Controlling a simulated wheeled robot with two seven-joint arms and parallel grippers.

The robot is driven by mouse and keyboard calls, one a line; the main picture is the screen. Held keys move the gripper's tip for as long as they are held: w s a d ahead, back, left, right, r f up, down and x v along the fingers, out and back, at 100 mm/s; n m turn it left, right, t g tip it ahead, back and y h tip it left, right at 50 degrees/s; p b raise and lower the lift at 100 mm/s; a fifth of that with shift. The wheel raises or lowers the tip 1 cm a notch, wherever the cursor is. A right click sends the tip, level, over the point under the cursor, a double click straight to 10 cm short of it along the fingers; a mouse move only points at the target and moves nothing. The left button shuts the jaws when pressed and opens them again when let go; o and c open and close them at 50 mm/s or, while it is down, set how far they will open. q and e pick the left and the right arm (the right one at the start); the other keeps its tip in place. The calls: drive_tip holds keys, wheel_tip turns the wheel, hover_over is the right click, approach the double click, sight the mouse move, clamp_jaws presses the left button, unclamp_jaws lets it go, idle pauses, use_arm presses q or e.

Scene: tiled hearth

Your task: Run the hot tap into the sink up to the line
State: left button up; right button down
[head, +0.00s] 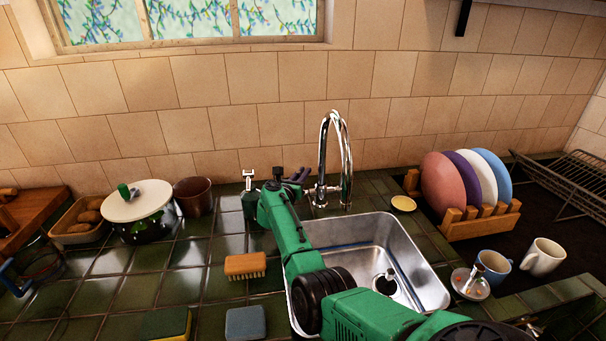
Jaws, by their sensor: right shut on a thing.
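The chrome tap (337,150) stands behind the sink, its tall spout arching over. No water stream shows from it. The steel sink (420,262) has a dark blue line (345,246) along its far inner wall. The drain (386,281) shows at the bottom, and I see no clear water surface. My right gripper (292,177) reaches across the sink's left side to the left side of the tap's base. It is shut on what appears to be the hot tap handle, which the gripper mostly hides. My left gripper is not in view.
A soap dispenser (250,192) stands close left of my right gripper. A wooden brush (245,265) and a grey-blue sponge (245,323) lie left of the sink. A plate rack (480,222) and mugs (543,257) stand right. A lidded pot (145,220) stands left.

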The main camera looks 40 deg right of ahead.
drive_tip(key=shift+f, duration=0.1)
idle(0.8)
drive_tip(key=h+b, duration=0.1)
drive_tip(key=b, duration=0.2)
drive_tip(key=s+m+b, duration=0.1)
drive_tip(key=b, duration=0.3)
drive_tip(key=shift+s+a+f+m+t+h, duration=0.1)
drive_tip(key=shift+a+f+m+t+h, duration=0.1)
drive_tip(key=shift+a+m+t+h, duration=0.15)
drive_tip(key=shift+s+a+r+h+b, duration=0.1)
drive_tip(key=shift+r+h+b, duration=0.15)
drive_tip(key=shift+b, duration=0.25)
drive_tip(key=shift+r, duration=0.15)
drive_tip(key=c, duration=0.9)
unclamp_jaws()
drive_tip(key=shift+o, duration=0.2)
drive_tip(key=shift+r, duration=0.15)
wheel_tip(320, 180, up, 20)
drive_tip(key=p, duration=0.2)
